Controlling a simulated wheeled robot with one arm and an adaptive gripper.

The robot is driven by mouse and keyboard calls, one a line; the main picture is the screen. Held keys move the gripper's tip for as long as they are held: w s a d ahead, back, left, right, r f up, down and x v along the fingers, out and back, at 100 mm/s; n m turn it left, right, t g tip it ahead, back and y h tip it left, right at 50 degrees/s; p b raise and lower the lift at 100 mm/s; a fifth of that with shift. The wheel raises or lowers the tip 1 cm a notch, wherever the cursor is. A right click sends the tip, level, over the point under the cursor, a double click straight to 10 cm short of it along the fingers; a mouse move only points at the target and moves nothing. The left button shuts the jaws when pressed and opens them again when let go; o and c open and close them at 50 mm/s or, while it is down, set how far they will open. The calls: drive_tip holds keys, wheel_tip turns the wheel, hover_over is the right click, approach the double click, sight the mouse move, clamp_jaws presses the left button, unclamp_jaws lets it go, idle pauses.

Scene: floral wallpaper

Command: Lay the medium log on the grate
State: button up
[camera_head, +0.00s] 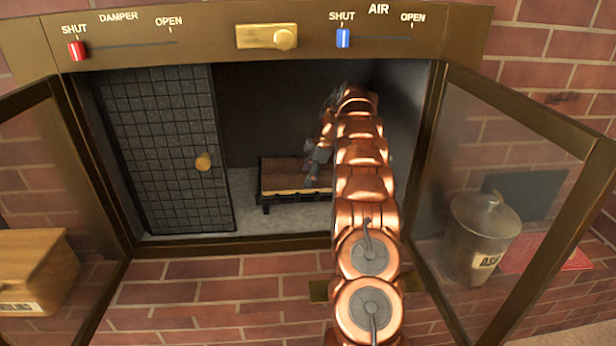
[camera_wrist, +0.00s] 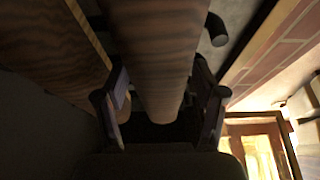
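The black grate (camera_head: 266,208) stands on the firebox floor. A brown wood piece with a pale front edge (camera_head: 285,178) lies on it. My gripper (camera_head: 318,158) is inside the firebox above the grate's right part, partly hidden by my copper arm. In the wrist view, a wood-grained log (camera_wrist: 163,60) runs between the two fingers of my gripper (camera_wrist: 163,108). Narrow dark strips show beside it, and I cannot tell whether the fingers press on it. Another wood piece (camera_wrist: 50,45) lies to its left. I cannot tell the log's size or whether it rests on the grate.
Glass doors stand open at left (camera_head: 40,170) and right (camera_head: 510,190). A mesh screen (camera_head: 165,150) with a knob covers the firebox's left part. A metal ash bucket (camera_head: 480,240) shows through the right door. A wooden box (camera_head: 35,270) is at left.

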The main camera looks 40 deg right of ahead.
sight(308, 172)
drive_tip(key=shift+o, duration=0.8)
drive_tip(key=p+v, duration=0.2)
drive_tip(key=v, duration=0.4)
drive_tip(key=shift+w+p, duration=0.1)
drive_tip(key=shift+p, duration=0.25)
drive_tip(key=shift+p+v, duration=0.45)
drive_tip(key=shift+v, duration=0.45)
drive_tip(key=shift+a, duration=0.1)
